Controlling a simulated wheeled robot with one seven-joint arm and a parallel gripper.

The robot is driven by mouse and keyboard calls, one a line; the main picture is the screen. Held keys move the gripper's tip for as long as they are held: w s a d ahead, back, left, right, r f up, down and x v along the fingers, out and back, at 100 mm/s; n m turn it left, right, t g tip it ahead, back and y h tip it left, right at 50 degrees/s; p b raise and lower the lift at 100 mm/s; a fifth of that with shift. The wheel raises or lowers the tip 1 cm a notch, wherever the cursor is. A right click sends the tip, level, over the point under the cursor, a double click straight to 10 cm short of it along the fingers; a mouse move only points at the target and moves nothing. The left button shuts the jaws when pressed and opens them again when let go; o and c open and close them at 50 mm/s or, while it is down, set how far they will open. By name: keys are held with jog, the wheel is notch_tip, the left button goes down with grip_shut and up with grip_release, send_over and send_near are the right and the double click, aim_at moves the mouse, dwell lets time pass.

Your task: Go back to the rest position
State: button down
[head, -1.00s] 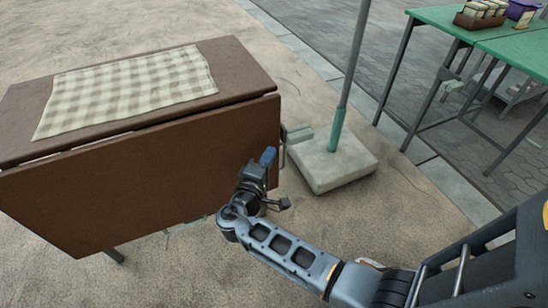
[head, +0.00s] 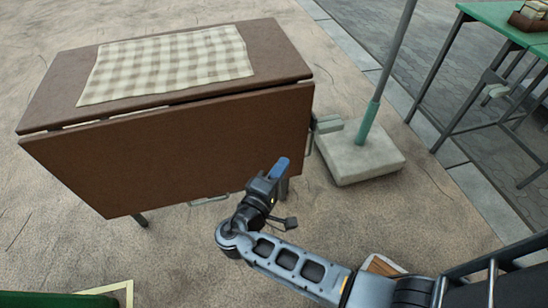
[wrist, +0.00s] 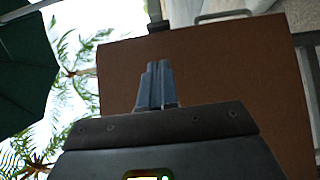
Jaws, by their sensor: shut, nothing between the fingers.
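My gripper (head: 281,167) is shut and empty, its blue fingertips together. It is held in front of the right end of a brown folding table (head: 190,152), near the table's hanging front panel. Whether it touches the panel cannot be told from the head view. In the wrist view my gripper (wrist: 157,82) shows its fingers side by side against the brown panel (wrist: 230,75). My arm reaches in from the lower right and bends at the wrist.
A checkered cloth (head: 167,66) lies on the brown table. A pole stands in a concrete base (head: 358,158) just right of the table. A green table (head: 498,20) is at the upper right. A green edge (head: 60,299) shows at the lower left. Bare ground (head: 440,200) lies between.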

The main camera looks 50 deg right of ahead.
jog(key=s+a+f+n+t+y, duration=0.3)
jog(key=s+f+y, duration=0.6)
jog(key=s+f, duration=0.3)
jog(key=s+a+r+t+y, duration=0.3)
jog(key=s+a+r+y, duration=0.35)
jog(key=s, duration=0.35)
jog(key=s+a+r+m+t+y+p, duration=0.1)
jog(key=r+p, duration=0.9)
jog(key=r, duration=1.1)
jog(key=s+a+r+m+t+y+p, duration=0.1)
jog(key=s+a+r+m+t+p, duration=0.2)
jog(key=r+p, duration=0.7)
notch_tip(320, 180, up, 12)
jog(key=shift+s+r+m+t, duration=0.2)
jog(key=shift+s+m+t, duration=0.25)
jog(key=shift+m+t, duration=0.2)
